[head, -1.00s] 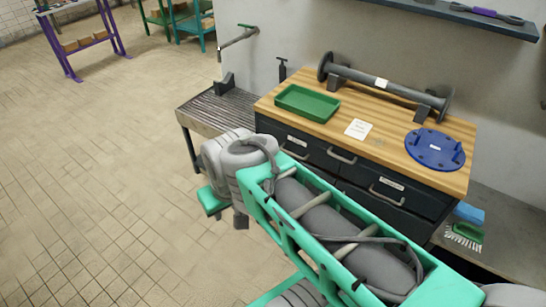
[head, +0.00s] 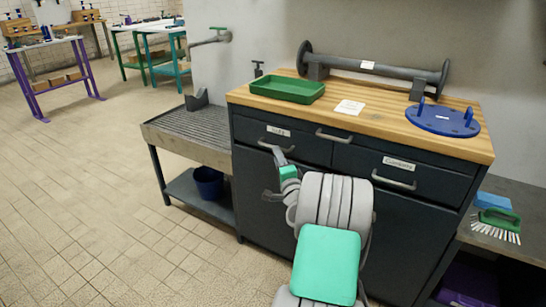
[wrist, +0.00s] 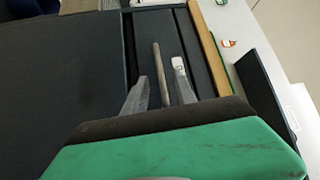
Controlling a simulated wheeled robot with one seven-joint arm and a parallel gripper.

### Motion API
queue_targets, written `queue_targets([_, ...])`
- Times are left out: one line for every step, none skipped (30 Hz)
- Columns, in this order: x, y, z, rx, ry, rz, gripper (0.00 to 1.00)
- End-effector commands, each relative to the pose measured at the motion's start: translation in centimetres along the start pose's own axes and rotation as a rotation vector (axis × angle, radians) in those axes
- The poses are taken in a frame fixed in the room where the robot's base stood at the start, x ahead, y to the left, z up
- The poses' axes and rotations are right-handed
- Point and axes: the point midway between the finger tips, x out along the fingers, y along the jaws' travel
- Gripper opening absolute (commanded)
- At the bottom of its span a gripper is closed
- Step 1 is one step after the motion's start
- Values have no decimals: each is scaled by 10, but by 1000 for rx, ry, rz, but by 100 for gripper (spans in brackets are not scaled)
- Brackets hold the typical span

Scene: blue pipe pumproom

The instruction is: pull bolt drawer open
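The bolt drawer (head: 305,150) is the upper left drawer of a dark cabinet, with a small white label (head: 278,131) and a bar handle (head: 275,147). Its front looks flush with the cabinet. My gripper (head: 278,172) is at the handle's right end, partly hidden by my wrist. In the wrist view, my gripper (wrist: 160,92) has its two grey fingers apart, with the handle bar (wrist: 158,72) running between them. I see space beside the bar, so the fingers do not look closed on it. The label (wrist: 180,66) shows near the right finger.
The wooden top (head: 385,128) carries a green tray (head: 287,89), a white card (head: 350,107), a grey flanged pipe (head: 370,70) and a blue disc (head: 443,120). A second drawer (head: 400,170) is at right. A slatted bench (head: 190,130) stands at left. Open tiled floor lies further left.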

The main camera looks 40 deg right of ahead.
Motion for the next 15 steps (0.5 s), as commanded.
queue_targets([10, -1, 2, -2, -4, -1, 33])
queue_targets([17, 0, 2, -2, -5, 0, 33])
queue_targets([25, -1, 3, -2, -5, -1, 33])
queue_targets([30, 0, 2, -2, -5, -1, 33])
queue_targets([36, 0, 2, -3, -4, 0, 33])
queue_targets([42, 0, 3, -3, -5, 0, 33])
queue_targets([46, 1, 3, -3, -5, 1, 33])
queue_targets([50, 0, 2, -3, -5, 2, 33])
queue_targets([53, 0, 2, -4, -4, 1, 33])
queue_targets([55, 0, 2, -3, -4, 1, 33])
queue_targets([57, 0, 2, -3, -4, 2, 33])
queue_targets([58, 0, 2, -3, -3, 3, 33])
queue_targets([58, 0, 2, -3, -3, 3, 33])
queue_targets([58, 0, 2, -3, -3, 3, 33])
queue_targets([58, 0, 2, -3, -3, 3, 33])
